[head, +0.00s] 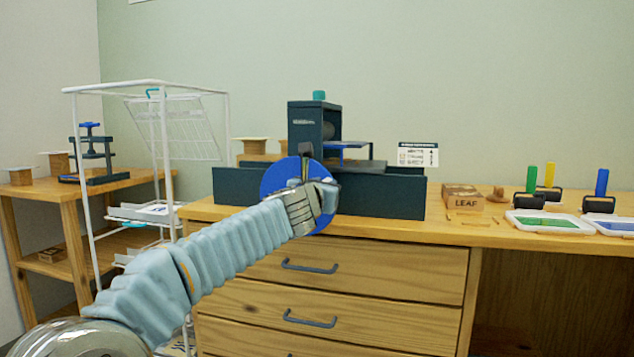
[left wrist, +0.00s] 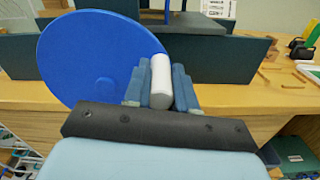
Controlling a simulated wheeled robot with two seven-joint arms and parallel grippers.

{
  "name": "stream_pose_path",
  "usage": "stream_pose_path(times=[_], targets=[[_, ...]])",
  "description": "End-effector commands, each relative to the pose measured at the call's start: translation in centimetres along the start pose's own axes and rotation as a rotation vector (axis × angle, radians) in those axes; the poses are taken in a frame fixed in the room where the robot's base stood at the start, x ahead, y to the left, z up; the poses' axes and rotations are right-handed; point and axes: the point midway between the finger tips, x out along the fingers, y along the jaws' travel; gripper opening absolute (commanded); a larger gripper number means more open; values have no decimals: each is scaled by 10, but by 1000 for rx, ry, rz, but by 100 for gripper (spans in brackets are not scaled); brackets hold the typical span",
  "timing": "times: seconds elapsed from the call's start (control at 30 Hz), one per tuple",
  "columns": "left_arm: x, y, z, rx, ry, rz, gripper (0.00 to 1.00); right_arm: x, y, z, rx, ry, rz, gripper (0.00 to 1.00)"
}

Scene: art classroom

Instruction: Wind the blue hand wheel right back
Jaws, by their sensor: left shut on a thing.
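The blue hand wheel (head: 272,182) stands upright on the front of a dark etching press (head: 390,195) on the wooden bench. It also shows as a large blue disc in the left wrist view (left wrist: 85,60). A pale cylindrical handle (left wrist: 161,82) sticks out from the wheel near its right edge. My left gripper (left wrist: 160,75) is shut on this handle, with a finger on each side. In the head view my left gripper (head: 306,172) and wrist hide the middle and right of the wheel. My right gripper is not in view.
A white wire rack (head: 228,130) stands at the left, close to my left arm. Right of the press are a LEAF box (head: 466,203), rollers with green, yellow and blue handles, and ink trays (head: 545,222). A sign (head: 418,155) stands behind. Drawers (head: 390,275) lie below.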

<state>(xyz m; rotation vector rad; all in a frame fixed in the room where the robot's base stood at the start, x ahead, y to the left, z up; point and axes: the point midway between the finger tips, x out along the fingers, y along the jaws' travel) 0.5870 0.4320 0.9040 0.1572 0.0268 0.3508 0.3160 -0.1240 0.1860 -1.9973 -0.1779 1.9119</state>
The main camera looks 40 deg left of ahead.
Motion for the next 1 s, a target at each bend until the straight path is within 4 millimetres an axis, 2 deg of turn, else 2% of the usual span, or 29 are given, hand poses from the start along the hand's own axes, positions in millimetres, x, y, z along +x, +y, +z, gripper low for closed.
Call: stream_pose_path(times=[0.5, 1.0], targets=[[0, -15, -42, 491, 5, 1, 0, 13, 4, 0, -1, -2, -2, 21], [0, -10, -82, 964, 5, 2, 0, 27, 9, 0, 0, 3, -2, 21]])
